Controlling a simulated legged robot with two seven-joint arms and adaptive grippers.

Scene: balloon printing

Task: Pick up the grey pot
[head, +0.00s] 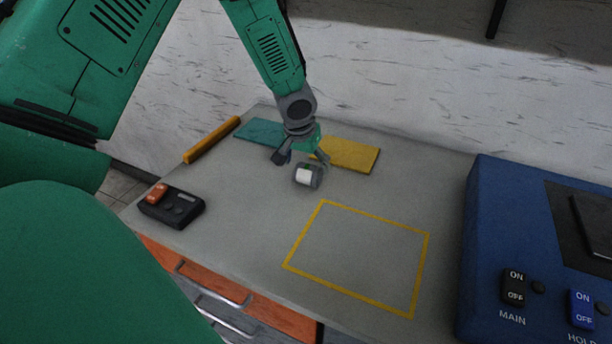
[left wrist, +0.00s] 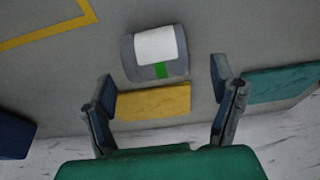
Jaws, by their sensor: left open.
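The grey pot (head: 308,175) stands on the grey table near its back, with a white patch on its side. In the left wrist view the grey pot (left wrist: 155,54) shows the white patch and a small green mark. My left gripper (head: 299,157) is open just behind and above the pot. In the left wrist view the fingers of my left gripper (left wrist: 162,90) are spread apart, with the pot beyond their tips and roughly between them. Nothing is held. My right gripper is not in view.
A yellow block (head: 350,155) and a teal block (head: 258,130) lie behind the pot. A yellow bar (head: 212,139) lies along the left edge, near a black control box (head: 172,206). A yellow outlined square (head: 358,255) is empty. A blue machine (head: 500,240) stands at right.

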